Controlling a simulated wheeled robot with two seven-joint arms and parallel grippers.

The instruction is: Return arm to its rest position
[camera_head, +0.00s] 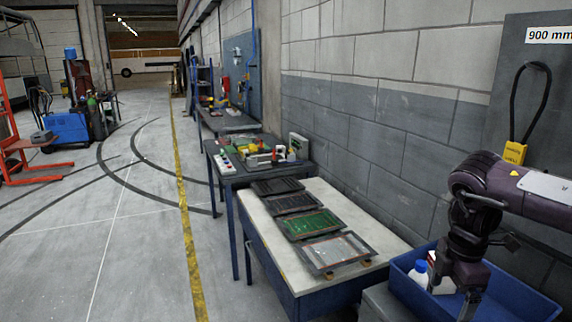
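My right arm comes in from the right edge. Its gripper (453,290) points down over the blue bin (530,298) at the lower right. Whether its fingers are open or shut on something cannot be made out. A white item with some red (441,282) shows right behind or beside the fingers; I cannot tell whether they touch. A white bottle with a blue cap (419,273) stands in the bin to the left of the gripper. My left gripper is not in view.
A workbench (262,222) bears several dark trays, one with a green board (309,224). Further benches line the block wall. A yellow tag on a black cable loop (514,153) hangs on a grey panel close to my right arm.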

